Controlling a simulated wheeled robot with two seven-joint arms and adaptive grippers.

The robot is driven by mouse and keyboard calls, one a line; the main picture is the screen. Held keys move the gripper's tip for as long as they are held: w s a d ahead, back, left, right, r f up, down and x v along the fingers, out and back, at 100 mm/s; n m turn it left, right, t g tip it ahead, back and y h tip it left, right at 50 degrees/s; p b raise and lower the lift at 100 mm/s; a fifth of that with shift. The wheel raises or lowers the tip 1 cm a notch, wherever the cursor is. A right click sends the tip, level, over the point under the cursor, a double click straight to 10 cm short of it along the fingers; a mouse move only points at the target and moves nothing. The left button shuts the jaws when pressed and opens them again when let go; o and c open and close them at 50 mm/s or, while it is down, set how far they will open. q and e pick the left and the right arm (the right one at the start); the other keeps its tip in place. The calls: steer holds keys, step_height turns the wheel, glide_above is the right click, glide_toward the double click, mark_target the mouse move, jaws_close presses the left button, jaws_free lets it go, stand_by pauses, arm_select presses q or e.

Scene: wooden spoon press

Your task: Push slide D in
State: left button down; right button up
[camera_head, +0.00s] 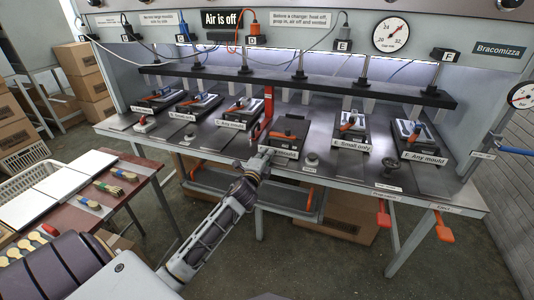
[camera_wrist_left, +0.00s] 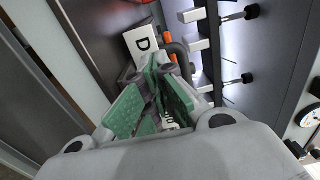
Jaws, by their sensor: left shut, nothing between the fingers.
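Slide D (camera_head: 290,128) is a dark plate with an orange-handled mould on the press bench, at the middle station. It sits further forward than the slides beside it, its white front label partly behind my gripper. My left gripper (camera_head: 266,155) is shut and empty, with its tips at the front of slide D, left of its centre. In the left wrist view, the green fingers (camera_wrist_left: 160,80) are together close to the white D label (camera_wrist_left: 141,42); I cannot tell whether they touch the slide. My right gripper is not in view.
A red upright bracket (camera_head: 267,112) stands just left of slide D. Slide C (camera_head: 238,112) is to the left and slide E (camera_head: 350,132) to the right. A side table (camera_head: 85,215) with wooden spoons is at left.

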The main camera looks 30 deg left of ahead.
mark_target(270, 147)
arm_select(q)
steer(key=shift+w+a, duration=0.15)
steer(key=shift+w, duration=0.5)
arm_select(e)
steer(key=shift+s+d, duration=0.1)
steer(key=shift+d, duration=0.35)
arm_select(q)
steer(key=shift+w, duration=0.1)
steer(key=shift+w+a+r, duration=0.1)
steer(key=shift+w+a, duration=0.1)
steer(key=shift+w, duration=0.45)
steer(key=shift+x, duration=1.25)
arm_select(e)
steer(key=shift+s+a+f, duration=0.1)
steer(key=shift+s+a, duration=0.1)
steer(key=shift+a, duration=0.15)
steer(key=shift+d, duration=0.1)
